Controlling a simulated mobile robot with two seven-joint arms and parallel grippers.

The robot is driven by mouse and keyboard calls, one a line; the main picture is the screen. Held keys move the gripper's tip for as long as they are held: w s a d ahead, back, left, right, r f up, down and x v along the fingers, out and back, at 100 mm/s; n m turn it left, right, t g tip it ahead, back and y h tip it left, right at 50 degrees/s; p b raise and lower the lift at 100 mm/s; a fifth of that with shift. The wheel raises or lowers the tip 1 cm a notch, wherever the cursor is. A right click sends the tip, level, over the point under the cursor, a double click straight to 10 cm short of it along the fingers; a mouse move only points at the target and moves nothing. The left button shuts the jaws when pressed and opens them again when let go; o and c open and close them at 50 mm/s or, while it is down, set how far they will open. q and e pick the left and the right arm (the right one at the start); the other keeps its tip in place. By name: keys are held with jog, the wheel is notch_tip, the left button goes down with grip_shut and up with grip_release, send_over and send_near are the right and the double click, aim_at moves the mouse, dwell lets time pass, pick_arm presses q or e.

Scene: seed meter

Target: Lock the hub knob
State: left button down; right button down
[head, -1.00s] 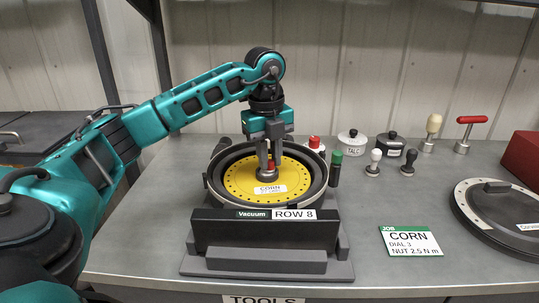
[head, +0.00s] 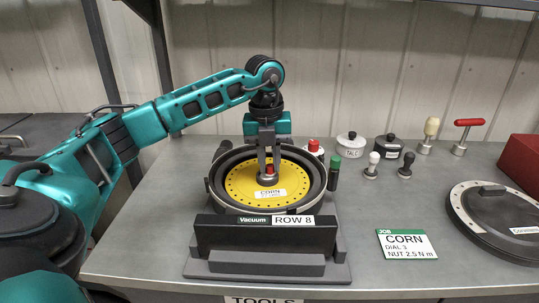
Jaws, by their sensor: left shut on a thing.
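The hub knob (head: 268,180) stands at the centre of the yellow seed disc (head: 240,188), with a red part showing on it. The disc lies in the round dark housing of the seed meter (head: 215,195), labelled CORN on the disc and ROW 8 on the front. My left gripper (head: 269,172) points straight down over the hub, its two fingers on either side of the knob and shut on it. The fingers hide part of the knob. My right gripper is not in view.
A green-topped cylinder (head: 335,170) and a red-capped white container (head: 314,150) stand close to the meter's right. Lidded pots and small-handled tools stand behind. The bench between is clear.

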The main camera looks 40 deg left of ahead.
aim_at(267, 165)
pick_arm(q)
jog(key=shift+m+p, duration=0.35)
jog(key=shift+m, duration=0.75)
jog(key=c, duration=1)
grip_release()
notch_tip(267, 165, up, 13)
jog(key=p, duration=0.1)
jog(key=shift+s+a+p, duration=0.15)
jog(key=shift+a+p, duration=0.15)
jog(key=shift+d+f, duration=0.1)
